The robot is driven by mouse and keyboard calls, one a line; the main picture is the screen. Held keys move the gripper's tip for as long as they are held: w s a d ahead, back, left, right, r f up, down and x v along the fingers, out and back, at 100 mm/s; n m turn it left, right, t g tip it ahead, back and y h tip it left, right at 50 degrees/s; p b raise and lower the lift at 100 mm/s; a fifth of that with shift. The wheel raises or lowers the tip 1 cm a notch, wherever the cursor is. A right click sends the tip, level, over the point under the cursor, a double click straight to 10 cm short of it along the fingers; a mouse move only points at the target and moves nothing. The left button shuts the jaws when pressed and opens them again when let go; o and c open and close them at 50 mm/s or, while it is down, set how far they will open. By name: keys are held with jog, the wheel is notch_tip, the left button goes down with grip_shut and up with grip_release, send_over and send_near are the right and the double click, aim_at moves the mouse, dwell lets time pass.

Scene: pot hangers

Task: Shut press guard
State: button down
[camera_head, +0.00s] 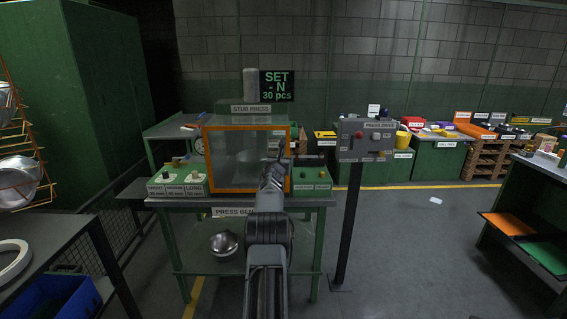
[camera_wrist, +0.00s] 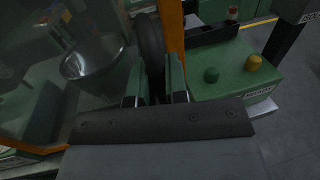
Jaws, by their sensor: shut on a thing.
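The press guard (camera_head: 235,155) is a clear panel in an orange frame, standing upright across the front of the stud press (camera_head: 250,108). Its right frame edge looks slightly taller than its left; I cannot tell whether it sits flush. My gripper (camera_head: 278,158) is at the guard's right side, partly covering it. In the wrist view my gripper (camera_wrist: 155,88) is shut on the dark upright handle (camera_wrist: 150,45) beside the orange frame (camera_wrist: 173,30). A metal bowl-like pot (camera_wrist: 95,62) shows through the clear panel.
Green boxes with knobs flank the press: one at left (camera_head: 178,183), one at right (camera_head: 311,182). A grey control panel (camera_head: 365,140) stands on a post at right. A metal bowl (camera_head: 223,243) sits on the bench's lower shelf. The floor at right is mostly clear.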

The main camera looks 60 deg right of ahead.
jog(key=shift+s+d+r, duration=0.1)
jog(key=shift+s+r, duration=0.1)
jog(key=shift+s, duration=0.05)
jog(key=c, duration=1.5)
grip_release()
jog(key=shift+c, duration=0.2)
jog(key=shift+o, duration=0.7)
jog(key=shift+d+f, duration=0.15)
jog(key=shift+d, duration=0.1)
jog(key=shift+o, duration=1.3)
jog(key=shift+a, duration=0.1)
jog(key=shift+w, duration=0.1)
jog(key=shift+w, duration=0.1)
jog(key=shift+a+f, duration=0.1)
jog(key=shift+a+f+b, duration=0.1)
jog(key=shift+a+b, duration=0.4)
jog(key=shift+b, duration=0.15)
jog(key=b+v, duration=0.4)
jog(key=v, duration=0.8)
jog(key=shift+s+a+b, duration=0.3)
jog(key=shift+b, duration=0.05)
